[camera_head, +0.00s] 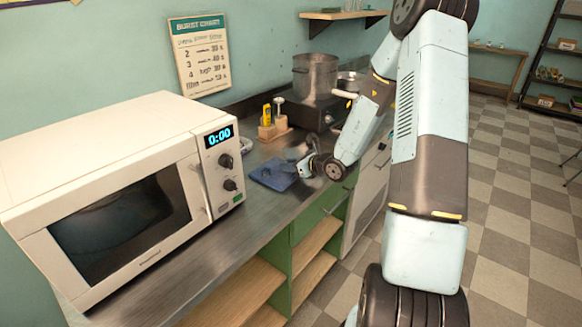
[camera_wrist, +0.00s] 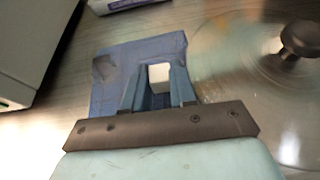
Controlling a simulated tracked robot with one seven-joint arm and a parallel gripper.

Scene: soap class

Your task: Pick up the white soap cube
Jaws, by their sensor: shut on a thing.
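The white soap cube (camera_wrist: 159,73) shows between the two fingertips of my gripper (camera_wrist: 160,82) in the wrist view. My gripper is shut on it, with a finger on each side. Behind and below it in that view is a folded blue cloth (camera_wrist: 108,68). I cannot tell how far the cube is above the cloth. In the head view my gripper (camera_head: 303,162) is low over the counter beside the blue cloth (camera_head: 268,176). The cube cannot be made out clearly there.
A microwave (camera_head: 105,190) fills the left of the counter (camera_head: 230,232). Behind the cloth stands a wooden holder (camera_head: 274,129) with a yellow item. A metal pot (camera_head: 315,74) stands farther back. A round glass lid (camera_wrist: 240,70) with a dark knob lies right in the wrist view.

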